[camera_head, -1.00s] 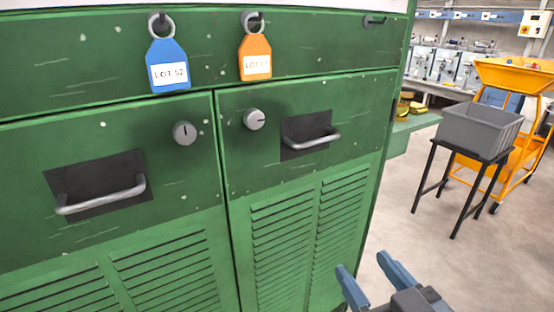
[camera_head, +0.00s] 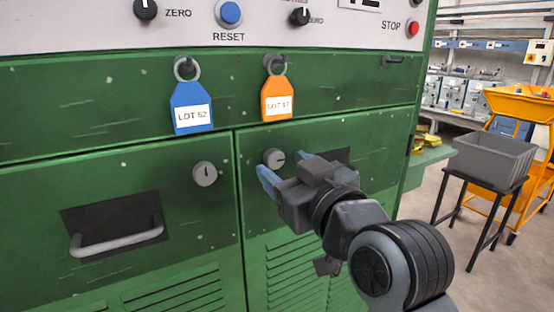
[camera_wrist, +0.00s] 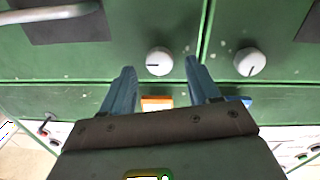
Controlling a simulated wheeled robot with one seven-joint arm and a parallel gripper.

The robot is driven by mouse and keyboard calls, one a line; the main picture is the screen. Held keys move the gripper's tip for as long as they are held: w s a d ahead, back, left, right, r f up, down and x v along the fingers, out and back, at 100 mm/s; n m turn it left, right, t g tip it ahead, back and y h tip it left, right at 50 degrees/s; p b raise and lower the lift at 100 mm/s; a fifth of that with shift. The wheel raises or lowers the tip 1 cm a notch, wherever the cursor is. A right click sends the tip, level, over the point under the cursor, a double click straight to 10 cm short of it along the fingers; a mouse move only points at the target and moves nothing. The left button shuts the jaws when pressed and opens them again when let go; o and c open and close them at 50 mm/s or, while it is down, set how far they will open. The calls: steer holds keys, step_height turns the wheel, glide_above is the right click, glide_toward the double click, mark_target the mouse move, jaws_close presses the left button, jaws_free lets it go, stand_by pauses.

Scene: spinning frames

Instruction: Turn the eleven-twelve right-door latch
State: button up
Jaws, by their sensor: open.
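The right-door latch (camera_head: 274,158) is a round grey knob near the upper left corner of the green right door (camera_head: 262,215). Its slot mark lies horizontal. In the wrist view, which is turned over, this latch (camera_wrist: 158,61) shows between and beyond the fingertips. My gripper (camera_head: 286,168) is open and empty in front of the right door, its blue fingers pointing at the latch. It also shows in the wrist view (camera_wrist: 160,66). I cannot tell whether the fingers touch the knob. The left-door latch (camera_head: 204,173) has a vertical slot mark.
A blue tag (camera_head: 192,106) and an orange tag (camera_head: 277,98) hang above the doors. The left door has a bar handle (camera_head: 115,238); my gripper mostly hides the right door's recess (camera_head: 341,155). A control panel lies above. A grey bin (camera_head: 494,157) stands at right.

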mark_target(277, 161)
steer(key=shift+x, duration=1.75)
jaws_close()
